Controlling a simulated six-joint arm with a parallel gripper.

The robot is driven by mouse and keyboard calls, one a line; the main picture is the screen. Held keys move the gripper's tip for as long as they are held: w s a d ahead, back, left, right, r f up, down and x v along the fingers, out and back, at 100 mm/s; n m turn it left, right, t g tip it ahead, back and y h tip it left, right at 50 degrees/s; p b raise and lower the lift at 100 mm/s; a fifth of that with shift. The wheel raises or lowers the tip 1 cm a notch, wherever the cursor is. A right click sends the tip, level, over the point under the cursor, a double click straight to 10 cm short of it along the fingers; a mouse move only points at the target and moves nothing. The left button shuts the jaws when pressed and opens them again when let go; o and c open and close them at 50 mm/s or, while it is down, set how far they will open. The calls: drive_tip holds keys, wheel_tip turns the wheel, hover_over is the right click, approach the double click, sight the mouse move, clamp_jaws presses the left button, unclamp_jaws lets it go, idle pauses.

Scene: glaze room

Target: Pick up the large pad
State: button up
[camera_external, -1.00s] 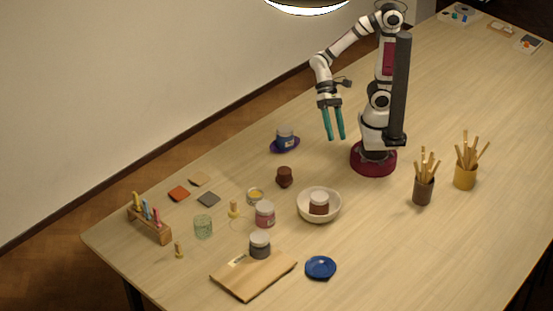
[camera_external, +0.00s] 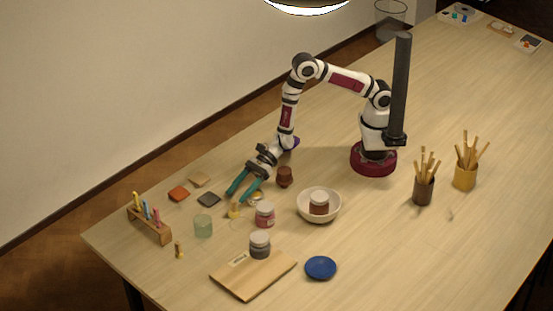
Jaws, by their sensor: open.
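Three small flat square pads lie close together on the left of the table: an orange-brown one (camera_external: 179,194), a tan one (camera_external: 200,181) and a dark grey one (camera_external: 208,200). They look similar in size, and I cannot tell for sure which is the large pad. My gripper (camera_external: 235,198) has teal fingers that are apart with nothing between them. It points down and left, just right of the dark grey pad, near a small yellow stamp-like piece (camera_external: 234,211). I cannot tell its exact height above the table.
A wooden rack (camera_external: 151,228) with coloured sticks stands left. A green glass (camera_external: 203,227), a pink-labelled jar (camera_external: 264,215) and a brown pot (camera_external: 285,177) stand nearby. A white bowl (camera_external: 334,215) holds a jar. A wooden board (camera_external: 252,279) and blue dish (camera_external: 320,268) lie in front.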

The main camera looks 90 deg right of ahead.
sight(232, 202)
drive_tip(key=x, duration=0.4)
drive_tip(key=shift+s+a+f, duration=0.15)
drive_tip(key=shift+a+f, duration=0.15)
drive_tip(key=shift+f, duration=0.15)
clamp_jaws()
